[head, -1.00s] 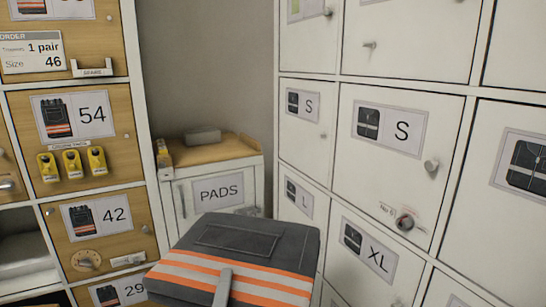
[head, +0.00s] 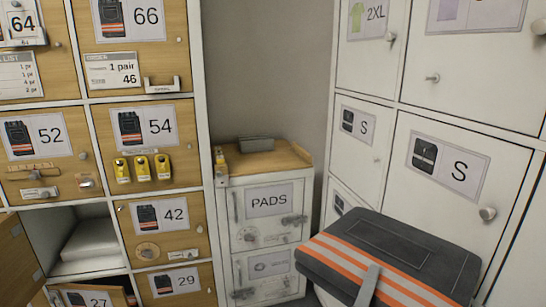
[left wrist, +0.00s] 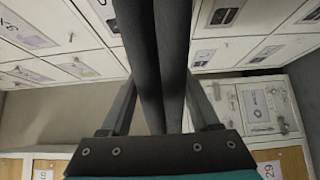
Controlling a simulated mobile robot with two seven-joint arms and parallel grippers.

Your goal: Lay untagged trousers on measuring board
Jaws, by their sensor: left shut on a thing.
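The folded trousers (head: 425,250), dark grey with orange and pale reflective stripes, are at the lower right of the head view. My left gripper (head: 367,287) is shut on their near edge, with one finger lying over the stripes. In the left wrist view the dark folded cloth (left wrist: 165,50) runs between the two fingers of the left gripper (left wrist: 165,110). No tag shows on the side facing the head camera. The measuring board is not in view. My right gripper is not in view.
White lockers (head: 440,160) with S labels stand close behind the trousers at right. A wooden-fronted locker wall (head: 150,165) is at left, with an open compartment (head: 45,240) and its door swung out. A low PADS cabinet (head: 268,225) stands in the corner.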

